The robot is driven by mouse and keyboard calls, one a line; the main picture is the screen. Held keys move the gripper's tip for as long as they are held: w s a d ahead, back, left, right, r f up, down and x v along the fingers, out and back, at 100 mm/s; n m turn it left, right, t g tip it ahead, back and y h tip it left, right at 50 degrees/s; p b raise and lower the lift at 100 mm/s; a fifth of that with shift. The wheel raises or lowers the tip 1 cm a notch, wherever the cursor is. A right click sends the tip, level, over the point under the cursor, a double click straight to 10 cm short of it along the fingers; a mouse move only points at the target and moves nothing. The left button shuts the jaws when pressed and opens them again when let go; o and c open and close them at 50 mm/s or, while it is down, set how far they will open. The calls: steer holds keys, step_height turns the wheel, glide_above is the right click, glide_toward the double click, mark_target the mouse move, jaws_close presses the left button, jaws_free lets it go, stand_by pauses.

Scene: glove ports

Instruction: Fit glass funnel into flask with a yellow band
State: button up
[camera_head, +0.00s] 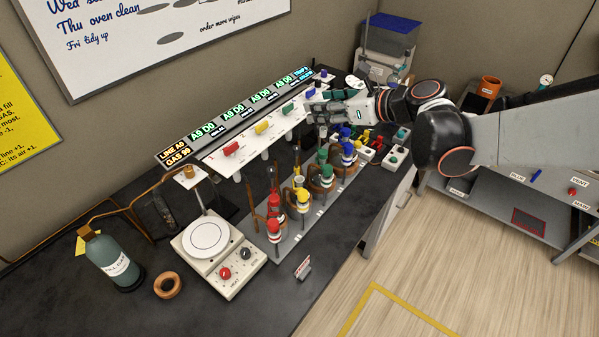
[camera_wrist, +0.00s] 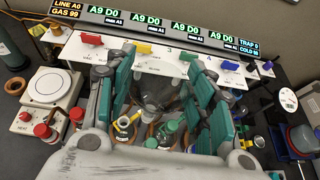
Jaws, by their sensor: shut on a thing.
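My gripper (camera_head: 322,108) is above the far part of the flask rack, just in front of the white valve panel. In the wrist view its teal-padded fingers (camera_wrist: 162,92) are shut on a clear glass piece, which looks like the glass funnel (camera_wrist: 172,90). The funnel is hard to make out in the head view. Yellow-marked glassware (camera_head: 303,197) stands in the rack between red and green pieces. In the wrist view a yellow ring (camera_wrist: 124,122) shows below the left finger, apart from the funnel. I cannot tell whether its neck is open.
The rack (camera_head: 287,243) holds several pieces with red, green and blue marks, close together. A hotplate (camera_head: 215,250) stands left of it. The valve panel (camera_head: 250,143) with coloured handles runs behind. A gas bottle (camera_head: 113,262) and cork ring (camera_head: 168,285) are at left. The front bench is mostly clear.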

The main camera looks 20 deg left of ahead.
steer(key=s+a+r+n+g+y, duration=0.1)
steer(key=s+a+r+n+g, duration=0.1)
steer(key=a+r, duration=0.3)
step_height(320, 180, down, 21)
steer(key=b, duration=1.2)
steer(key=shift+a+r, duration=0.15)
steer(key=shift+a, duration=0.15)
steer(key=shift+s, duration=0.1)
steer(key=shift+f+b, duration=0.3)
steer(key=shift+f, duration=0.1)
steer(key=shift+f, duration=0.2)
steer(key=o, duration=1.1)
